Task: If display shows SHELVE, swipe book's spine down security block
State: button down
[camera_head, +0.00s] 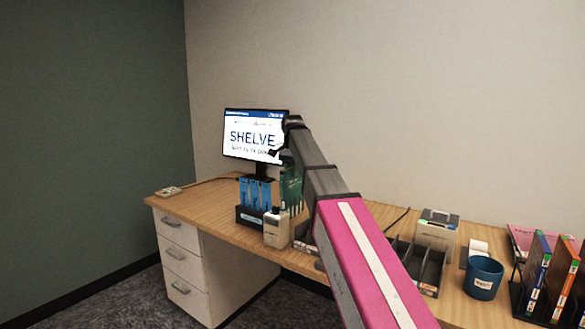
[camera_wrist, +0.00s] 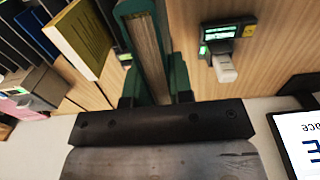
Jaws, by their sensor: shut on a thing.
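The display (camera_head: 250,135) stands at the back of the desk and reads SHELVE in large letters. Smaller text under it is partly covered by my arm. A corner of the display also shows upside down in the wrist view (camera_wrist: 305,135). My gripper (camera_wrist: 155,88) is shut on a dark green book (camera_wrist: 147,40), which is held edge-on with its pages showing. In the head view the green book (camera_head: 290,186) is in front of the display's right side. A device with a green-lit screen (camera_wrist: 222,33) is beside the book; I cannot tell whether it is the security block.
The desk's left end is mostly clear.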

aim_at(295, 181)
jog(key=shift+f, duration=2.4)
jog(key=shift+w, duration=0.15)
jog(key=shift+w+d, duration=0.6)
jog(key=shift+w, duration=0.1)
jog(key=shift+r, duration=6)
jog(key=shift+s, duration=0.15)
